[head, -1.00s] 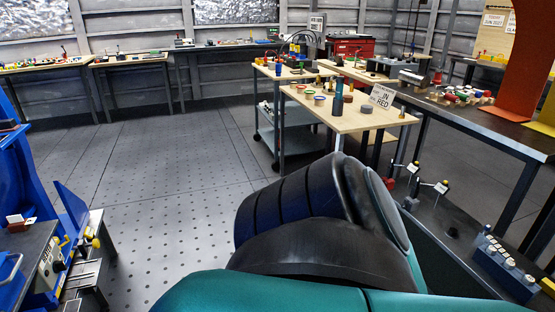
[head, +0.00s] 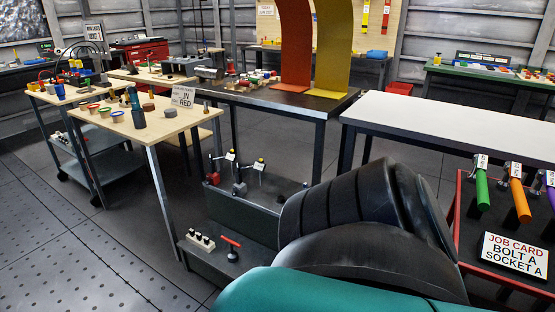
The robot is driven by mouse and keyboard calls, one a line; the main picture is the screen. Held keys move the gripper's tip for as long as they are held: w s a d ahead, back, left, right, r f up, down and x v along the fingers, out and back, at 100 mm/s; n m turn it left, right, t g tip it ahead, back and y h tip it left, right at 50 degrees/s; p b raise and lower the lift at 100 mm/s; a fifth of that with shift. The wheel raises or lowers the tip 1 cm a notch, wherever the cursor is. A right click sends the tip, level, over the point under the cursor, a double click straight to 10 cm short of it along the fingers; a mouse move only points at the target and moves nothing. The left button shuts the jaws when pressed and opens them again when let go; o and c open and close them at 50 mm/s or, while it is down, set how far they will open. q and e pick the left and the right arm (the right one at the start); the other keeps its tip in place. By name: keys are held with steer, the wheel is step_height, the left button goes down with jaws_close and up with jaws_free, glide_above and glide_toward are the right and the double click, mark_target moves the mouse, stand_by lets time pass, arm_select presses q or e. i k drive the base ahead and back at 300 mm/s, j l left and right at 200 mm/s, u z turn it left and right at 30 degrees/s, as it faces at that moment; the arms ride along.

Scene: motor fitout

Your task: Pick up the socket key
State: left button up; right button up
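I cannot tell for certain which thing is the socket key. At the right, a dark bench with a red edge holds several upright coloured handles with small white tags. They are a green handle (head: 482,192), an orange handle (head: 519,200) and a purple handle (head: 551,196), partly cut off by the frame edge. The tag lettering is too small to read. A job card (head: 515,254) in front of them reads "BOLT A SOCKET A". Neither gripper is in view. A black and teal link of my own arm fills the lower middle.
A long white-topped table (head: 410,120) stands behind the tool bench. A wooden-topped table (head: 150,126) with cups and a sign stands left. A low dark unit with a red T-handle (head: 231,241) stands left of my arm. The floor (head: 60,235) at lower left is clear.

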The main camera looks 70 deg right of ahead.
mark_target(232, 258)
steer(key=z, duration=1.95)
steer(key=i+j+z, duration=0.3)
steer(key=i+j, duration=0.3)
steer(key=i+j+z, duration=0.15)
steer(key=i+j, duration=0.2)
steer(key=i+j+z, duration=0.15)
steer(key=i+j, duration=0.2)
steer(key=i+j+z, duration=0.1)
steer(key=i+j, duration=0.2)
steer(key=j, duration=0.15)
steer(key=i+j+z, duration=0.15)
steer(key=i+j, duration=0.15)
steer(key=i+j+z, duration=0.15)
steer(key=j, duration=0.4)
steer(key=i, duration=0.05)
